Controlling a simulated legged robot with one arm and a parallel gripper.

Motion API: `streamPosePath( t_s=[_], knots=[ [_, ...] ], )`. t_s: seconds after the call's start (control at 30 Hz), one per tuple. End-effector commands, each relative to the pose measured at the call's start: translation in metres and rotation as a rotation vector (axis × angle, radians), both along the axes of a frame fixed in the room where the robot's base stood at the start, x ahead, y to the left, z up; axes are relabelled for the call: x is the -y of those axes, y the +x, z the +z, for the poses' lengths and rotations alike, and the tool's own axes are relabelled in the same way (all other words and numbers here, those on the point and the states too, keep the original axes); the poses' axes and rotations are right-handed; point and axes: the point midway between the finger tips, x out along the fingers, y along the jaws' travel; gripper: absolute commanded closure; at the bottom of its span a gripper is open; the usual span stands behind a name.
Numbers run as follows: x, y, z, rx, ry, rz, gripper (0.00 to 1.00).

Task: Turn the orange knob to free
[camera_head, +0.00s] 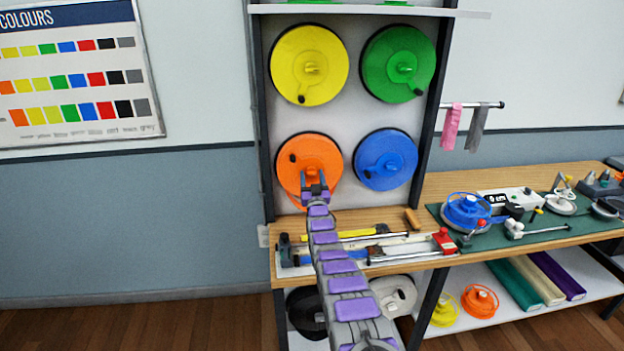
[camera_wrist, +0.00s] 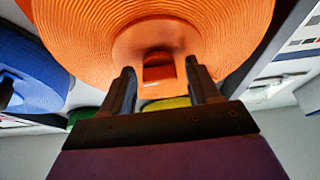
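The orange spool (camera_head: 308,150) hangs at the lower left of the wall panel and fills the top of the wrist view (camera_wrist: 90,30). Its orange knob (camera_wrist: 158,72) is a small block at the hub, seen in the wrist view; my gripper mostly hides it in the head view. My gripper (camera_head: 315,178) is in front of the spool's hub. In the wrist view its two fingers (camera_wrist: 161,84) are open, one on each side of the knob, with a visible gap on both sides. Whether the fingertips reach past the knob's face is hard to tell.
Yellow (camera_head: 310,45), green (camera_head: 395,50) and blue (camera_head: 387,145) spools hang on the same panel. Below is a wooden bench (camera_head: 360,216) with a yellow strip, rods and a red-ended clamp (camera_head: 444,241). Open wall lies to the left.

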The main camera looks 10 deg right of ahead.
Motion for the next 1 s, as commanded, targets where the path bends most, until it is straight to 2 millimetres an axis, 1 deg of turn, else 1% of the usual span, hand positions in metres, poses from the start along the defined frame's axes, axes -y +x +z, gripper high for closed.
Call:
streamPosePath(
  t_s=[0.03,0.07,0.5,0.77,1.0],
  knots=[
    [0.0,0.0,-0.0001,0.0,0.0,0.0,0.45],
    [0.0,0.0,0.0,0.0,0.0,0.0,0.47],
    [-0.0004,-0.0001,0.0,0.0,0.0,0.0,0.9],
    [0.0001,-0.0001,0.0004,0.0,-0.024,0.0,0.9],
    [0.0014,0.0,0.0012,0.0,-0.141,0.0,0.9]
  ],
)
